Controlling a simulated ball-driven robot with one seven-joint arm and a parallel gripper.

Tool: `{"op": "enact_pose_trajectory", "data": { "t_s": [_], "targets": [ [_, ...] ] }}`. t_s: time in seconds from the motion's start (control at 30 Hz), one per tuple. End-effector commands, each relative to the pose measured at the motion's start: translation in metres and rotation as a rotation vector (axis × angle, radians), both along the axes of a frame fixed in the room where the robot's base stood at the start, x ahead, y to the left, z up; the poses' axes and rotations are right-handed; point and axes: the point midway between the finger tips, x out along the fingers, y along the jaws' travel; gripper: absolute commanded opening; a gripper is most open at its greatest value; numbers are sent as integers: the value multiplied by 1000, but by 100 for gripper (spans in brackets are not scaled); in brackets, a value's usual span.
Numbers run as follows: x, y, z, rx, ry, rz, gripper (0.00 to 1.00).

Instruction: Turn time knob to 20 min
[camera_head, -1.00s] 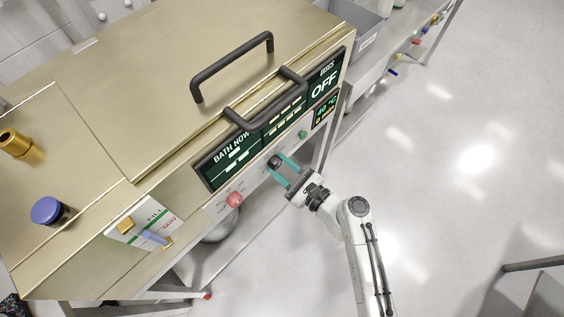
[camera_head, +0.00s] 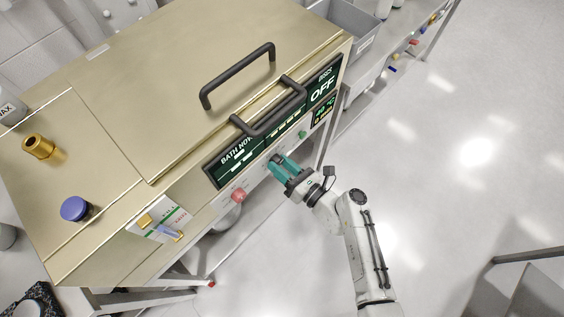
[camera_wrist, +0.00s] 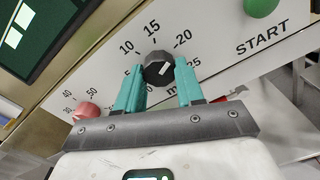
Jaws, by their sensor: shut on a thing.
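The black time knob (camera_wrist: 158,70) shows in the wrist view on a white panel, with a printed scale of 5, 10, 15, 20 and 25 around it. Its white mark slants from lower left to upper right, the upper end toward the 20 to 25 side; I cannot tell exactly where it points. My gripper (camera_head: 277,163) is at the front panel, its two teal fingers shut on the knob, one on each side. In the head view the gripper hides the knob.
A red knob (camera_head: 238,195) with its own scale sits left of my gripper. A green START button (camera_head: 302,134) lies to the right. Dark displays (camera_head: 240,157) and black handles (camera_head: 238,76) are above. The floor (camera_head: 455,200) at the right is clear.

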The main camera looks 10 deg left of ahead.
Motion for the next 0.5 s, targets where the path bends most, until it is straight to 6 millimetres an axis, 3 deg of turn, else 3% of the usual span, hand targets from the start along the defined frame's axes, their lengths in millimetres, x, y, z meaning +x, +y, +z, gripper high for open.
{"op": "enact_pose_trajectory", "data": {
  "t_s": [0.5],
  "targets": [
    [-1,-1,-3,81,113,-3,7]
  ]
}}
